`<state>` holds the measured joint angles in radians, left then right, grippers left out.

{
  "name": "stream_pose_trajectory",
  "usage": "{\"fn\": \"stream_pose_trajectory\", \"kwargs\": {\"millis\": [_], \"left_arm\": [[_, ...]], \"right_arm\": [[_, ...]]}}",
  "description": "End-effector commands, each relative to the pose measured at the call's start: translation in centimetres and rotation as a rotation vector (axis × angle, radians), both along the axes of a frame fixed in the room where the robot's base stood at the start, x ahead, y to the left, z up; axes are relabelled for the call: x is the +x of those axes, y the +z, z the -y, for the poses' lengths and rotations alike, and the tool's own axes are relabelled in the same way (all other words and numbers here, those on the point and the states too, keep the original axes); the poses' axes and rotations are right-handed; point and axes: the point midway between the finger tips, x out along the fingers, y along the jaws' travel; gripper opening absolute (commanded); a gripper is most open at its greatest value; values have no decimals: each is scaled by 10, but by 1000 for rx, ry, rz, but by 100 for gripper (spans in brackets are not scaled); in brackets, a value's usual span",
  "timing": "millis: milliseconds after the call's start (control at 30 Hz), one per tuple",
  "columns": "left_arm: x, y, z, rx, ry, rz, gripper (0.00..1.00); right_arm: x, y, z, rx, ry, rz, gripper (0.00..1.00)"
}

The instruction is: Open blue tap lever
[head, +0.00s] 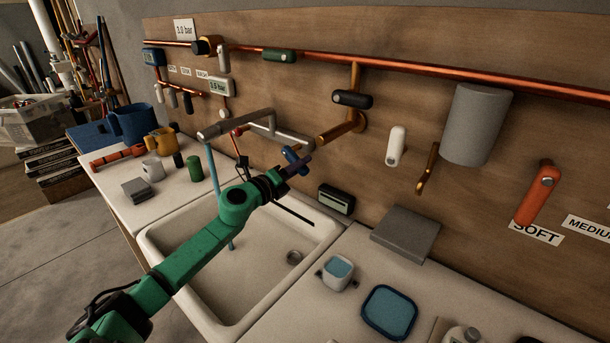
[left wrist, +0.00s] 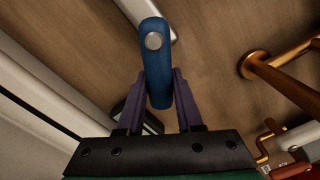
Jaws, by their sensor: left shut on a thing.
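The blue tap lever (head: 291,157) is on the tap at the wooden wall panel, above the back edge of the sink. In the left wrist view the lever (left wrist: 156,45) is a rounded blue bar with a silver round cap. My left gripper (head: 300,166) reaches over the sink to it. In the left wrist view the two dark purple fingers (left wrist: 159,96) lie on either side of the lever's lower part, shut on it. A light-blue stream of water (head: 214,175) runs from the grey spout (head: 222,128) down into the sink. My right gripper is not in view.
The white sink (head: 160,243) lies below my left arm. A copper pipe (head: 400,68) runs along the panel above. A copper fitting (head: 345,128) stands out right of the lever. A dark box (head: 336,200) sits on the sink's back rim. Cups and a jug stand on the left counter.

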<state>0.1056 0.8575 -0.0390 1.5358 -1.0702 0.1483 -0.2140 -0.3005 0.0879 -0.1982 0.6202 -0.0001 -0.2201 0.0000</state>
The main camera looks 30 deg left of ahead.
Motion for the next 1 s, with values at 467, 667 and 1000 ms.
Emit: {"fn": "stream_pose_trajectory", "kwargs": {"millis": [467, 667, 1000], "left_arm": [[2, -24, -15, 450, -3, 60, 0], [3, -28, -24, 635, -1, 86, 0], [5, -28, -36, 888, -1, 121, 0]], "right_arm": [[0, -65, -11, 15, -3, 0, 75], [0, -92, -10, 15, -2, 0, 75], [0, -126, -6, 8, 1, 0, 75]]}}
